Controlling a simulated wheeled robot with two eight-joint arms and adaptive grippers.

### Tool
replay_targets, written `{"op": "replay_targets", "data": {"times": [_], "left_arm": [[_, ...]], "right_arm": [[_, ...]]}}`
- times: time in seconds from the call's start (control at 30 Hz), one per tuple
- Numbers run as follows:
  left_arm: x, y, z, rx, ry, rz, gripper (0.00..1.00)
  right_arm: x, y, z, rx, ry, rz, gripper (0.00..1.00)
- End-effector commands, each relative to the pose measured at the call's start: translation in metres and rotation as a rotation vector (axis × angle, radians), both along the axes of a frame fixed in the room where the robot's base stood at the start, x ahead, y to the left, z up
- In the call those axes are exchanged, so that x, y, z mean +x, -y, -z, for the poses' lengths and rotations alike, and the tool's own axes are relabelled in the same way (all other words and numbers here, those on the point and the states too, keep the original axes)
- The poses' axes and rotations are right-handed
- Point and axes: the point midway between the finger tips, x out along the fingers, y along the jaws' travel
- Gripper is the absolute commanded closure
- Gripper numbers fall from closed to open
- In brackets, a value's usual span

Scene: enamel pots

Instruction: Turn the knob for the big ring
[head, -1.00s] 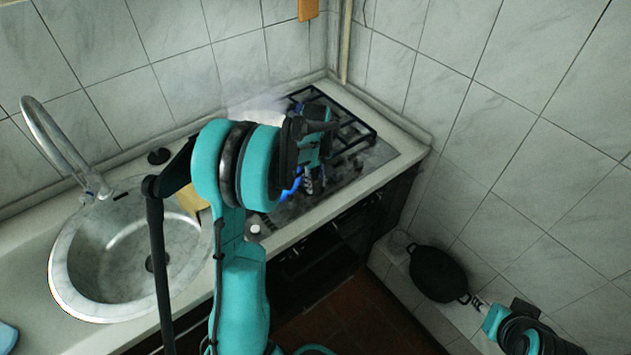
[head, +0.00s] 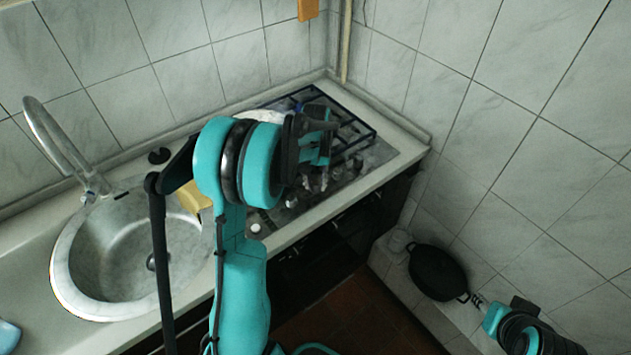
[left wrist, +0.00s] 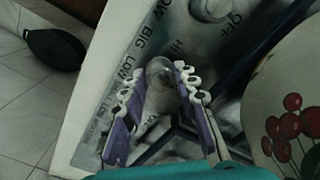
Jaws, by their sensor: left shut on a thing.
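My left gripper (head: 315,182) is over the front strip of the stove (head: 350,178) in the head view. In the left wrist view its two fingers (left wrist: 157,72) are shut on a round knob (left wrist: 158,85), one on each side. Printed words around the knobs include BIG, LOW, HI and OFF. A second knob (left wrist: 210,9) stands at the top of that view, apart from the fingers. The big ring's burner is hidden by my arm and the pot. Only part of my right arm shows, low at the right, its gripper (head: 475,299) small and unclear.
A white enamel pot with cherries (left wrist: 292,125) is close beside the left gripper. Black grates (head: 345,118) cover the stove's back right. A sink (head: 75,275) lies to the left. A black pan (head: 438,272) is low at the right, near my right arm.

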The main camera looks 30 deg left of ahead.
Motion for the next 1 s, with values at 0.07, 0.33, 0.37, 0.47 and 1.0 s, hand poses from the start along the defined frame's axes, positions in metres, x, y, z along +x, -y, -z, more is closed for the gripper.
{"op": "replay_targets", "data": {"times": [0.07,0.33,0.37,0.47,1.0], "left_arm": [[0.0001,0.0000,0.0000,0.000,0.000,0.016,1.00],[0.0001,0.0000,0.0001,0.000,0.000,0.038,1.00],[0.0002,-0.0001,0.0001,0.000,0.000,0.038,1.00],[0.0001,0.0000,0.0001,0.000,0.000,0.038,1.00],[0.0001,0.0000,-0.0012,0.000,0.000,0.037,0.49]], "right_arm": [[0.0000,0.0000,-0.0001,0.000,0.000,0.000,0.60],[0.0000,0.0000,-0.0002,0.000,0.000,0.000,0.60],[0.0000,0.0000,-0.0002,0.000,0.000,0.000,0.60],[0.0000,0.0000,-0.0003,0.000,0.000,0.000,0.60],[0.0000,0.0000,-0.0002,0.000,0.000,0.000,0.60]]}}
